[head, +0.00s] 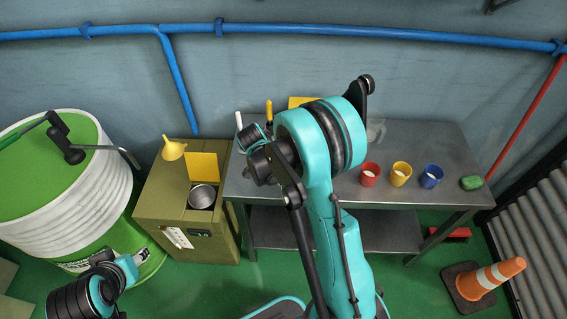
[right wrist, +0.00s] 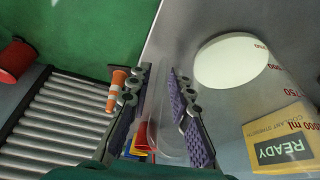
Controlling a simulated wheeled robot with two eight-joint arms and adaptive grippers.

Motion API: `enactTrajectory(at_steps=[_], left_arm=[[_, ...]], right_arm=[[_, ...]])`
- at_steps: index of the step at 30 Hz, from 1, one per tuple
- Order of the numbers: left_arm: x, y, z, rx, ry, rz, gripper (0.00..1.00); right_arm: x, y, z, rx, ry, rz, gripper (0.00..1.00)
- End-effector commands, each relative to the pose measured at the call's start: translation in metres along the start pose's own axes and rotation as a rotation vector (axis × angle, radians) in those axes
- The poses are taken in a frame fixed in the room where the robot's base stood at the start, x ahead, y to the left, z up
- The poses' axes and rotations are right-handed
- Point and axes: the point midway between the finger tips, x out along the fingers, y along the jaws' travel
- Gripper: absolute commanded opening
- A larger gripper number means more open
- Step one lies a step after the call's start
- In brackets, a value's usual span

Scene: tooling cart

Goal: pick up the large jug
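The large jug (right wrist: 285,95) is clear, with ml marks, a yellow READY label and a pale round surface inside. It fills the right side of the right wrist view. My right gripper (right wrist: 155,78) is open beside it, its purple-padded fingers apart. A clear curved part, seemingly the jug's handle (right wrist: 165,125), shows between the fingers; I cannot tell whether they touch it. In the head view my teal right arm hides this gripper and most of the jug; a grey translucent bit (head: 376,130) beside the arm may be the jug. My left gripper (head: 139,257) is low at the left, its fingers unclear.
Red (head: 370,174), yellow (head: 401,174) and blue (head: 431,176) cups and a green block (head: 471,183) stand on the grey metal table (head: 340,195). An olive cabinet (head: 165,205) and large drum (head: 80,200) are left. A traffic cone (head: 492,277) is on the floor.

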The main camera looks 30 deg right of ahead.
Motion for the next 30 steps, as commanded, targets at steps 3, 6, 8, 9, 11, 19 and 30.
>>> enactTrajectory(at_steps=[3, 6, 8, 9, 11, 19, 30], left_arm=[[-0.001, 0.0, 0.0, 0.0, 0.0, 0.0, 0.43], [-0.001, 0.0, -0.001, 0.0, 0.0, 0.0, 0.43], [-0.001, 0.0, 0.0, 0.0, 0.0, 0.0, 0.43], [-0.001, 0.0, 0.0, 0.0, 0.0, 0.0, 0.43], [0.0, 0.0, 0.0, 0.0, 0.0, 0.0, 0.43], [-0.001, 0.0, -0.001, 0.0, 0.0, 0.0, 0.43], [-0.009, 0.0, -0.006, 0.0, 0.0, 0.0, 0.43]], right_arm=[[-0.001, 0.0, 0.0, 0.0, 0.0, 0.0, 0.07], [-0.001, 0.0, 0.0, -0.001, 0.0, 0.0, 0.0], [-0.001, 0.0, 0.0, -0.001, 0.0, 0.0, 0.0], [-0.001, 0.0, 0.0, -0.001, 0.0, 0.0, 0.0], [-0.001, 0.0, 0.0, -0.001, 0.0, 0.0, 0.0], [-0.002, 0.001, 0.0, -0.002, -0.001, 0.002, 0.0], [-0.024, 0.001, -0.01, -0.001, 0.0, 0.0, 0.0]])
